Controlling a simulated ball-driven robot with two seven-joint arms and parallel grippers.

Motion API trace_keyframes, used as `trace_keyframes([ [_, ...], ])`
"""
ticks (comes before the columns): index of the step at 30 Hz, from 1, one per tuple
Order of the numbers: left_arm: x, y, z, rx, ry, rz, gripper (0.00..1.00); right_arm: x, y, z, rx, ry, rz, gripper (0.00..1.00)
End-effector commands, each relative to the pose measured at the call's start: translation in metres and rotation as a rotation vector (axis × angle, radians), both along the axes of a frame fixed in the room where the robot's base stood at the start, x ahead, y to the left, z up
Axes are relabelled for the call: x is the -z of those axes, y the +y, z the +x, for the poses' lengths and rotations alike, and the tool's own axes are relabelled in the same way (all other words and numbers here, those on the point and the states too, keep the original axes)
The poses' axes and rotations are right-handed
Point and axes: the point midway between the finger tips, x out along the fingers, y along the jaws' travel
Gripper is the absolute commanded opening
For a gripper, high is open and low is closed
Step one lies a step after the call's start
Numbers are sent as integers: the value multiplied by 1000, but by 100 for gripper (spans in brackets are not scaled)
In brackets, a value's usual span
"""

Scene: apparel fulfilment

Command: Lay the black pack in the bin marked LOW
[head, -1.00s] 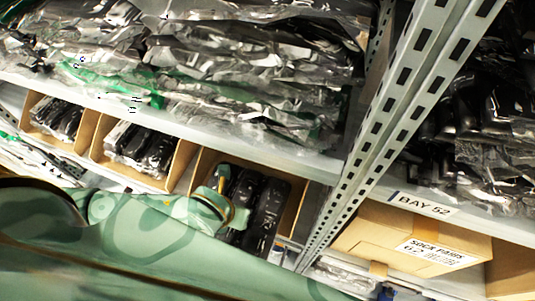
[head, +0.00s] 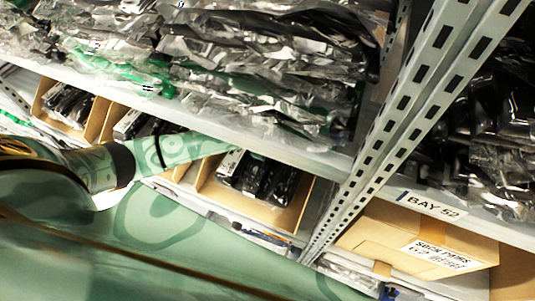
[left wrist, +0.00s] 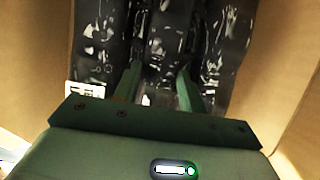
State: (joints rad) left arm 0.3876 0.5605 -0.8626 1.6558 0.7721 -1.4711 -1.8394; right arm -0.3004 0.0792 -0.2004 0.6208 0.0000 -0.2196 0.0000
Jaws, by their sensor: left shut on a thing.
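Black packs in clear film stand in a cardboard bin (head: 293,216) on the lower shelf. My left gripper (left wrist: 158,76) is inside a cardboard bin (left wrist: 285,85) in the left wrist view. It is shut on the middle black pack (left wrist: 160,35), with one finger on each side. Other black packs (left wrist: 228,45) stand close on both sides. In the head view my left arm crosses in front of the bins, and its fingertips cannot be made out. No marking LOW is legible. My right gripper is out of view.
Two more cardboard bins (head: 98,118) with dark packs stand to the left. A shelf of clear-wrapped garments (head: 240,75) lies above. A slotted metal upright (head: 405,115) stands right of the bins, beside a sock box (head: 400,235) under a BAY 52 label (head: 432,205).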

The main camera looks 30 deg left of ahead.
Motion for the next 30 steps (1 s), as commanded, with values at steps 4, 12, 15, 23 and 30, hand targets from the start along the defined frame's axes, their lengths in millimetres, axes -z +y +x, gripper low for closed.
trace_keyframes([
  [4,27,0,-4,1,7,1,14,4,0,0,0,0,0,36],
  [12,30,0,-5,2,8,2,50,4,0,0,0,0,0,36],
  [15,30,0,-4,2,7,2,63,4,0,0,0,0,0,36],
  [23,27,0,-5,2,6,2,63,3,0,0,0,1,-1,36],
  [30,-10,-1,-19,4,4,0,63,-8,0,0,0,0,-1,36],
])
